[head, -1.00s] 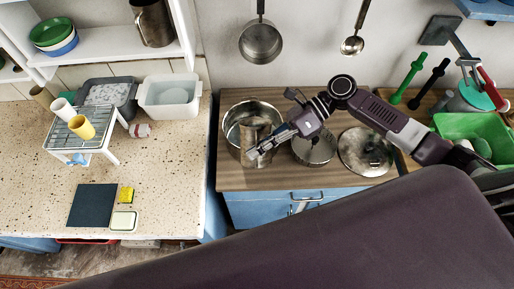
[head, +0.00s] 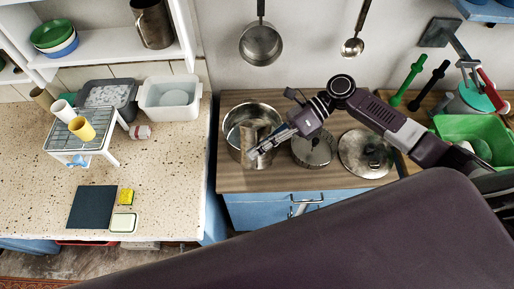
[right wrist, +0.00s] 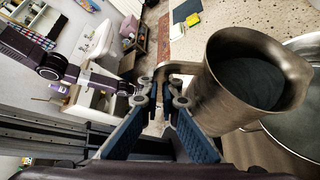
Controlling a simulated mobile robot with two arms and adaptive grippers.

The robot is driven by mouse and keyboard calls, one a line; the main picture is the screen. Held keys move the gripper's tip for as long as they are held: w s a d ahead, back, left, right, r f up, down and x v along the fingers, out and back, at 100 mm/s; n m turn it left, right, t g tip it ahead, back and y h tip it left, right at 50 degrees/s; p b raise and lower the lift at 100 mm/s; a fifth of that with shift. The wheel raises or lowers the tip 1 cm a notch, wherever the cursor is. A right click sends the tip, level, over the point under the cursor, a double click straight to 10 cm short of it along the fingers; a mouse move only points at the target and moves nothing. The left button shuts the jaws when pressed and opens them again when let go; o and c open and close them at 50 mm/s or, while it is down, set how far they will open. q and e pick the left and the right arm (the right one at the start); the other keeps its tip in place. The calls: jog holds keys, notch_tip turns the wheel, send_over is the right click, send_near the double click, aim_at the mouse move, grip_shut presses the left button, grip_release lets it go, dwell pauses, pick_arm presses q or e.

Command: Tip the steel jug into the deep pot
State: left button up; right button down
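The steel jug (head: 249,142) is a dull metal jug in front of or over the near part of the deep pot (head: 232,119), a wide steel pot on the wooden counter. My right gripper (head: 258,151) is shut on the jug's handle. In the right wrist view, my right gripper (right wrist: 164,98) has the handle between its fingers. There, the jug (right wrist: 225,105) shows its open mouth and dark inside, with the pot (right wrist: 300,150) behind it at the right. The jug looks close to upright; its exact tilt is unclear.
A smaller pan (head: 315,148) and a glass lid (head: 366,153) lie right of the pot. A saucepan (head: 260,44) and a ladle (head: 352,45) hang on the wall above. A green basin (head: 458,124) stands at the right. A gap separates the speckled counter (head: 165,185) at the left.

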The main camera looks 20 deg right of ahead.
jog(key=shift+w+d+r+m+g+y, duration=0.2)
jog(key=shift+w+r+m+g+y, duration=0.1)
jog(key=shift+w+r+m+g, duration=0.3)
dwell(3.1)
jog(key=shift+w+d+f+m, duration=0.1)
jog(key=shift+w+d+m, duration=0.15)
jog(key=shift+w, duration=0.45)
dwell(2.2)
